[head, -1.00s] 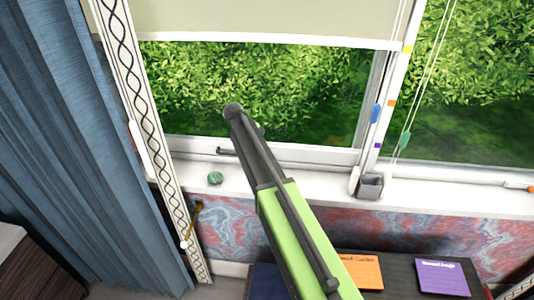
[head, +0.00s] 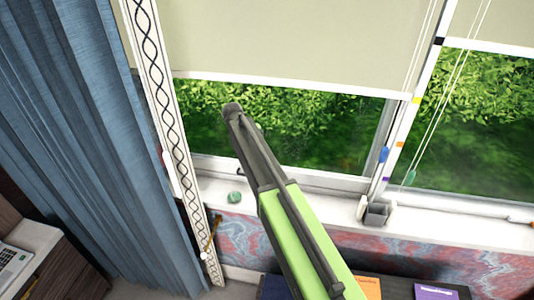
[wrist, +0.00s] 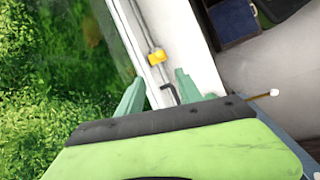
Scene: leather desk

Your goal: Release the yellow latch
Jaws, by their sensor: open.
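The yellow latch (wrist: 157,57) shows in the wrist view as a small yellow block on a thin grey rail along the white window frame. A dark hooked handle (wrist: 170,92) lies just below it. My gripper (wrist: 160,85) is open, its two pale green fingers apart on either side of the handle, with nothing between them. The latch appears beyond the fingertips and is not touched. In the head view a small yellow tab (head: 417,100) sits on the window's upright; I cannot tell whether it is the same piece. My gripper's fingers cannot be made out there.
A pale blind (head: 290,45) covers the upper window. A blue curtain (head: 70,130) hangs at left. Blue, orange and purple tabs mark the upright. A dark blue box (wrist: 234,20) shows in the wrist view.

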